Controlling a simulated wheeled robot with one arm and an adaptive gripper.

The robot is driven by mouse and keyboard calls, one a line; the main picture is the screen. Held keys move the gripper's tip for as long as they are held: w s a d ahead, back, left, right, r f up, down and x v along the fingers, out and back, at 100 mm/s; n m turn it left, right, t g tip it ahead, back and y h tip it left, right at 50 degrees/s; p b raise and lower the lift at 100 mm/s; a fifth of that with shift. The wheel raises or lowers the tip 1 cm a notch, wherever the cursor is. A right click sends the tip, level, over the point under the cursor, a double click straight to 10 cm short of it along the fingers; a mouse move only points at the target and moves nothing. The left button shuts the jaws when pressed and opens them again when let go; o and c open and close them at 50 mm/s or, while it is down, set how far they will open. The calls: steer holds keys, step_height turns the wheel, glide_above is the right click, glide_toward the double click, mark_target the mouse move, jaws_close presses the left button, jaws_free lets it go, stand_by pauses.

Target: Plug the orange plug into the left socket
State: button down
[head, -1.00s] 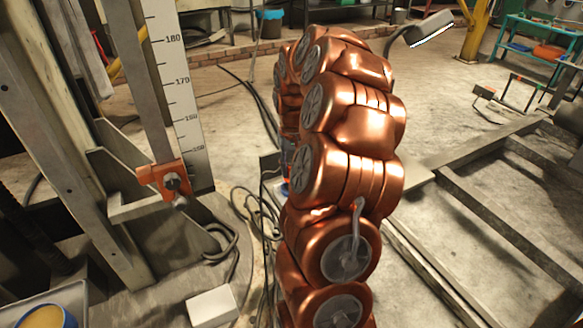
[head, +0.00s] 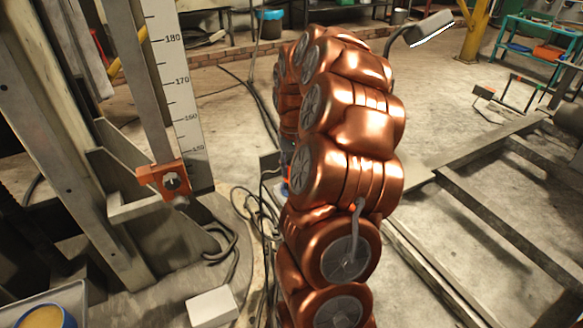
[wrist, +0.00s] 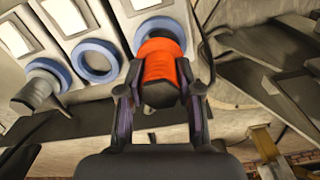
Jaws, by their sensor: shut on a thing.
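In the wrist view my gripper (wrist: 160,92) is shut on the orange plug (wrist: 158,60), one finger on each side of its dark rear part. The orange end points up the picture toward the right blue-ringed socket (wrist: 160,25). It overlaps that ring, and I cannot tell whether it is inside or just in front. The middle socket (wrist: 95,60) shows an empty blue ring. The left socket (wrist: 50,72) has a grey cylindrical piece (wrist: 34,92) at its ring. In the head view my copper arm hides the gripper and sockets.
White label plates (wrist: 64,15) sit above the sockets. In the head view a column with a scale (head: 180,100) and an orange clamp (head: 165,180) stands left. Loose cables (head: 250,205) and a white box (head: 212,306) lie near the arm. Metal rails (head: 480,200) cross the floor at right.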

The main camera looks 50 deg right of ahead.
steer(key=shift+f+b, duration=0.55)
steer(key=shift+f, duration=0.9)
stand_by(0.5)
steer(key=c, duration=0.7)
jaws_free()
steer(key=shift+r, duration=0.1)
step_height(320, 180, up, 12)
steer(key=shift+f, duration=0.1)
stand_by(0.6)
